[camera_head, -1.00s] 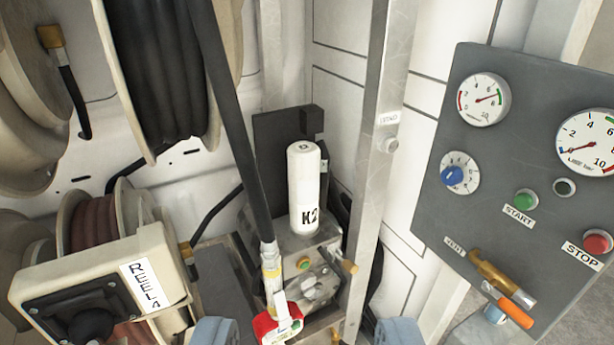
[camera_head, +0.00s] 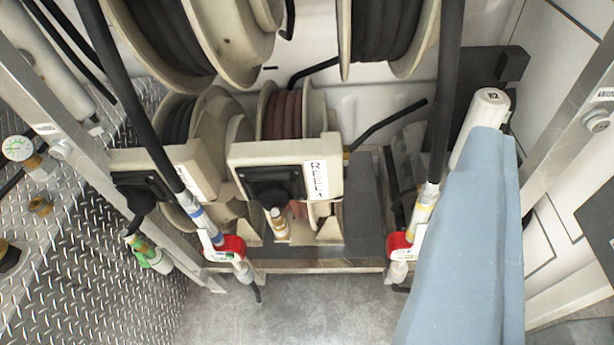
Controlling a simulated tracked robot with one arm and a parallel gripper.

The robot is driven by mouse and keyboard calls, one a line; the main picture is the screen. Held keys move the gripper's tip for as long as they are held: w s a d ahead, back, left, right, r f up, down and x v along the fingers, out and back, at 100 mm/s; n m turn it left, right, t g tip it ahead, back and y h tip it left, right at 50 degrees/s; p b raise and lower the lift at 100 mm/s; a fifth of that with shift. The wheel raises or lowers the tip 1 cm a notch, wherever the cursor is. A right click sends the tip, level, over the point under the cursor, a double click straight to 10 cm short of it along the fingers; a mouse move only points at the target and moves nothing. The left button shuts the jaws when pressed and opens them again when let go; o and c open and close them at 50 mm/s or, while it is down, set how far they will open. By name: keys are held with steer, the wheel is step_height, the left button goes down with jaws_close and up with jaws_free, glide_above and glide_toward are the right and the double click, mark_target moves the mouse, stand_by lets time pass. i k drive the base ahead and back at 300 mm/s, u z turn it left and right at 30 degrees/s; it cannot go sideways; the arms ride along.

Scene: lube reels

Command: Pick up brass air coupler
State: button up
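A small brass-coloured coupler (camera_head: 278,222) with a pale body hangs below the front of the reel marked REEL 1 (camera_head: 285,170), near the middle of the view. It looks like the brass air coupler. Its lower end is beside the reel's foot.
Two hose nozzles with red parts hang at the front, one left (camera_head: 230,247) and one right (camera_head: 402,243) of the coupler. Diamond plate (camera_head: 90,220) lies left; bare grey floor (camera_head: 300,310) is in front.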

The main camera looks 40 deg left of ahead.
mark_target(281, 229)
steer(key=u, duration=0.85)
